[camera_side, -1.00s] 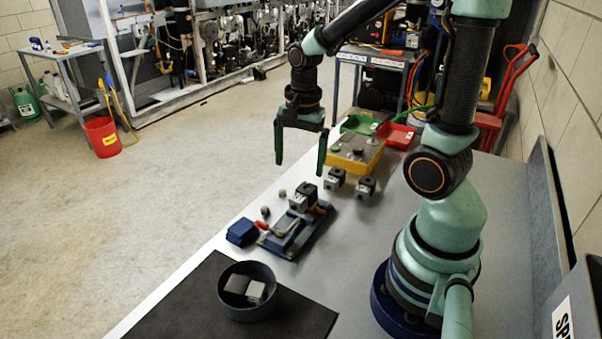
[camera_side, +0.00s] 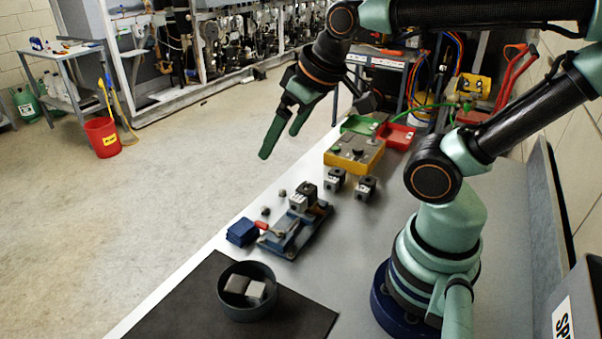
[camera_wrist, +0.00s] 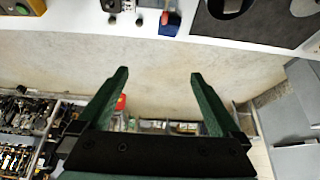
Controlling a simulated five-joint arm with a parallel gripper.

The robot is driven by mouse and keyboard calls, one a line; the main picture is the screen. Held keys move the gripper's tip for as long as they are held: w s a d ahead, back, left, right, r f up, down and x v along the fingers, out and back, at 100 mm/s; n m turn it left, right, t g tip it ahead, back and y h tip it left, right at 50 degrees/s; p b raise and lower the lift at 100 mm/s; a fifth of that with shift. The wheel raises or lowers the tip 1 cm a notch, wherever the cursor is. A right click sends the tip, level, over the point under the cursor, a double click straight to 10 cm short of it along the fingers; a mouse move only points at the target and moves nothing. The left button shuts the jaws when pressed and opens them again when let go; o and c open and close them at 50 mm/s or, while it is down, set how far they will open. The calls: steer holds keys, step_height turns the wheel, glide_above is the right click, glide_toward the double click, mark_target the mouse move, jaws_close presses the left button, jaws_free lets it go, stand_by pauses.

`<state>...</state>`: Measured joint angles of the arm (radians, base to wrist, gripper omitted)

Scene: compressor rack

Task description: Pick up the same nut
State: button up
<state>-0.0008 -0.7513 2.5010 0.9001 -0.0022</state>
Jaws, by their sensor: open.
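Two small grey pieces that look like nuts lie near the bench's left edge in the side view: one (camera_side: 282,193) beside the blue fixture, the other (camera_side: 265,211) nearer the blue stack. They are too small to tell apart clearly, or to say which is the same nut. Two small dark pieces show at the top of the wrist view, one (camera_wrist: 112,19) left of the other (camera_wrist: 139,21). My gripper (camera_side: 280,145) is open and empty, tilted above and beyond the bench's left edge.
A blue fixture (camera_side: 285,243) with a red-handled part holds a grey-and-black block (camera_side: 299,202). Two similar blocks (camera_side: 335,180) (camera_side: 366,188) stand to its right. A blue stack (camera_side: 242,232), a dark bowl (camera_side: 231,306) with grey blocks, and a yellow box (camera_side: 345,159) stand nearby.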

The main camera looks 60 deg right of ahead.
steer(key=c, duration=0.6)
steer(key=m+g, duration=0.6)
steer(key=m, duration=0.5)
glide_above(282, 190)
step_height(282, 190, down, 13)
steer(key=f, duration=0.5)
steer(key=shift+s+d+f, duration=0.1)
steer(key=shift+s+f, duration=0.1)
steer(key=shift+f, duration=0.15)
steer(key=shift+w+f, duration=0.2)
steer(key=shift+f, duration=2.8)
